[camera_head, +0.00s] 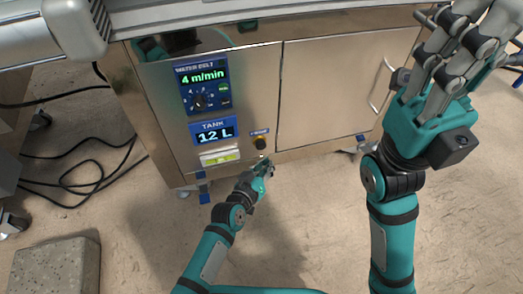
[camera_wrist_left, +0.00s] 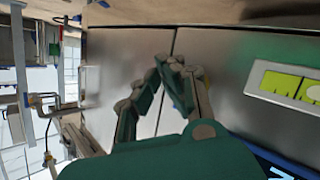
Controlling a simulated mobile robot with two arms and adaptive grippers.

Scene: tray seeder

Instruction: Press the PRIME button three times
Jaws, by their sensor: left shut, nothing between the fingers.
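The button (camera_head: 261,143) is a small dark knob on a yellow-orange base, low on the front of the steel cabinet. In the left wrist view, the shut fingers (camera_wrist_left: 168,66) meet in front of the steel panel, and the button cannot be made out. My right gripper (camera_head: 468,38) is raised at the upper right, its fingers apart and empty.
The cabinet front (camera_head: 325,85) carries a WATER BELT panel (camera_head: 203,84) reading 4 m/min, a TANK display (camera_head: 214,131) reading 12 L, and a yellow-green gauge (camera_head: 220,157). Black cables (camera_head: 80,185) and a grey block (camera_head: 55,268) lie on the floor at left.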

